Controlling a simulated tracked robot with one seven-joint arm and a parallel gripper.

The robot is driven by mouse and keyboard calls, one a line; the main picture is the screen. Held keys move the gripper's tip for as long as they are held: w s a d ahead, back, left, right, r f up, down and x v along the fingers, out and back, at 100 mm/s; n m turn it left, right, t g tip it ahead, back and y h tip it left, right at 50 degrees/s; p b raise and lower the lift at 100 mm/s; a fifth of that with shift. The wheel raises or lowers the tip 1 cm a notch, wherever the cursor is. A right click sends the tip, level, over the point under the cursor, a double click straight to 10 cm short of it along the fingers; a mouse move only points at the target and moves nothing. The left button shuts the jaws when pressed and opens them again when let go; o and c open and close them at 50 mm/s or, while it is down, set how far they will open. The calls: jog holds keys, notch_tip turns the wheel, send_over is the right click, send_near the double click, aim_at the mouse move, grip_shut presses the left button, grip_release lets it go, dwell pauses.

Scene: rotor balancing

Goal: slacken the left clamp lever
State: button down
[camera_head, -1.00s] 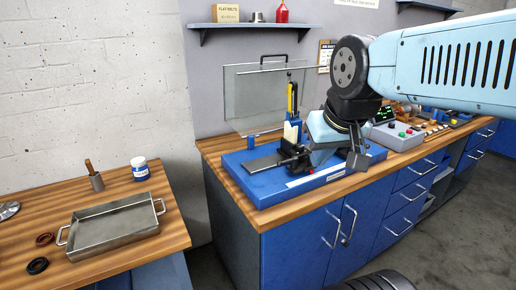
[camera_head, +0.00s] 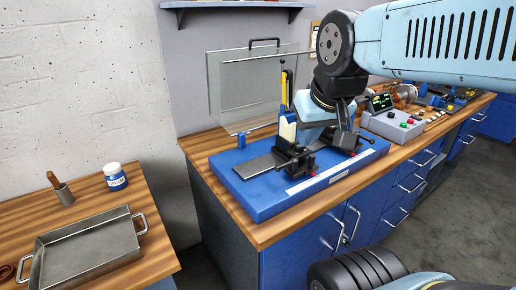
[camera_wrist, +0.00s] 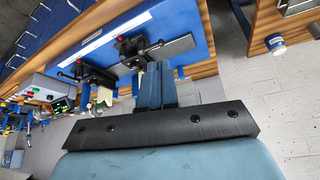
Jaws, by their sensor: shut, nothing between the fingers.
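The balancing stand (camera_head: 245,195) is a blue base on the wooden bench, with two dark clamps on top. The left clamp (camera_head: 290,156) has a dark lever with a red tip, beside a grey flat plate (camera_head: 262,166). The right clamp (camera_head: 350,142) is partly covered by my arm. In the wrist view, the left clamp (camera_wrist: 138,50) is just beyond my fingertips, and the right clamp (camera_wrist: 90,74) is to its left. My gripper (camera_wrist: 155,70) is shut and empty; contact with the left clamp cannot be told. Its fingertips are not clear in the head view.
A clear upright panel (camera_head: 240,90) stands behind the base. A yellow-and-black tool (camera_head: 285,92) stands by the clamps. A control box (camera_head: 392,124) is at right. The side table holds a metal tray (camera_head: 88,250) and a white jar (camera_head: 115,176).

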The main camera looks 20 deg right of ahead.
jog(key=shift+w+d, duration=0.1)
jog(key=shift+w, duration=0.1)
jog(key=w+a+f+n+g, duration=0.1)
jog(key=w+f+n+g, duration=0.1)
jog(key=w, duration=0.6)
jog(key=w+a+f+n+g+h, duration=0.1)
jog(key=w+a+f+n+g, duration=0.1)
jog(key=w, duration=0.6)
jog(key=w+a+f+n+g, duration=0.1)
jog(key=w+f+g, duration=0.2)
jog(key=w, duration=0.6)
jog(key=shift+a+n+g+h, duration=0.2)
jog(key=shift+n+g+h, duration=0.15)
jog(key=shift+g, duration=0.45)
